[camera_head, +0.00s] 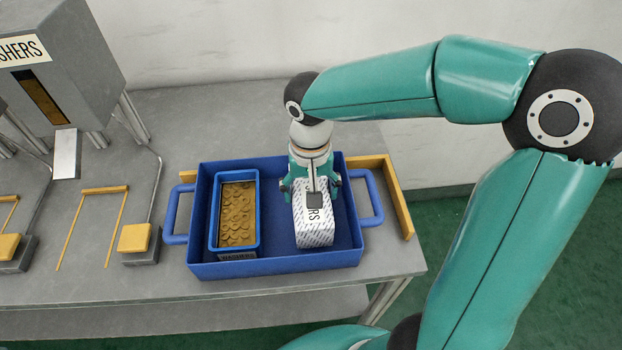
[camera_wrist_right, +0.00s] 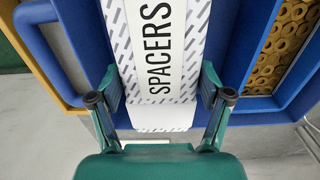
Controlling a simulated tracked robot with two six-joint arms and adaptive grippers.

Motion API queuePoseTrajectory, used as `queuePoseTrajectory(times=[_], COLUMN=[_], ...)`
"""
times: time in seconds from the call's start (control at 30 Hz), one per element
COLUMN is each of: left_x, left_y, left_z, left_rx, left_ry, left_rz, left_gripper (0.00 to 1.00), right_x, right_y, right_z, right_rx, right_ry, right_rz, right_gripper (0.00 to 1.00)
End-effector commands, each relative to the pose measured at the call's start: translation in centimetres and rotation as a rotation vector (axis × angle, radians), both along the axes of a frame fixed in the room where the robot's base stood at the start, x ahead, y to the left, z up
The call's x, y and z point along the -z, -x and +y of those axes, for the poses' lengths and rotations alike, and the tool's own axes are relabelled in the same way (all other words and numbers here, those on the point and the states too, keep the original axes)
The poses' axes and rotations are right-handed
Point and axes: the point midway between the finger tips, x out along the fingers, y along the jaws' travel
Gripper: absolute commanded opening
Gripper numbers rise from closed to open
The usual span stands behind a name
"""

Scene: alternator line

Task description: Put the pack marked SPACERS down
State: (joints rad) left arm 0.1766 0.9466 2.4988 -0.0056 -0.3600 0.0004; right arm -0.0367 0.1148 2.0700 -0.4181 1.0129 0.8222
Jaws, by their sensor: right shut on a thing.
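The pack marked SPACERS (camera_head: 314,229) is a white box with grey dashes and black lettering. It is in the right part of the blue tote (camera_head: 275,267), beside a smaller blue bin of washers (camera_head: 238,213). My right gripper (camera_head: 313,187) comes from above and is shut on the pack, one finger on each side. In the right wrist view the pack (camera_wrist_right: 161,50) is between the two fingers, its label readable. Whether its underside touches the tote floor is hidden. My left gripper is not in view.
The tote stands on a grey table (camera_head: 120,285) with a yellow guide rail (camera_head: 398,199) behind and right of it. A grey dispenser marked WASHERS (camera_head: 60,60) stands at left, with yellow marked lanes (camera_head: 90,230) in front. The tote's right handle (camera_head: 371,198) is near the pack.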

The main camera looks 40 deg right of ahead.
Motion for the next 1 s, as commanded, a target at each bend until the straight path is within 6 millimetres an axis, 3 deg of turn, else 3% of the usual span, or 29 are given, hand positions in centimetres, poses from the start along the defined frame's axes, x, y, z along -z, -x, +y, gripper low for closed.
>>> queuePoseTrajectory(times=[0.17, 0.57, 0.6, 0.7, 1.0], left_x=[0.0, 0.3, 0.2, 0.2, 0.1], left_y=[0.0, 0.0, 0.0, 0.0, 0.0], left_z=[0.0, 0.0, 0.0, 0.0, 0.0], left_rx=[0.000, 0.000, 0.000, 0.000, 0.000], left_ry=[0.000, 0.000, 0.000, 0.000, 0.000], left_rz=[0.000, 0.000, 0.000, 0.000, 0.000], left_gripper=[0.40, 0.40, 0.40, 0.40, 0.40], right_x=[1.6, 2.1, 2.1, 2.1, 2.1], right_y=[-0.1, -0.1, 0.0, 0.0, 0.0], right_z=[0.0, 0.0, 0.0, 0.0, 0.0], right_rx=[0.000, 0.001, 0.000, 0.000, -0.001], right_ry=[0.000, 0.000, -0.001, 0.000, 0.000], right_rz=[-0.002, -0.005, -0.001, 0.000, 0.000], right_gripper=[0.08, 0.08, 0.84, 1.00, 1.00])
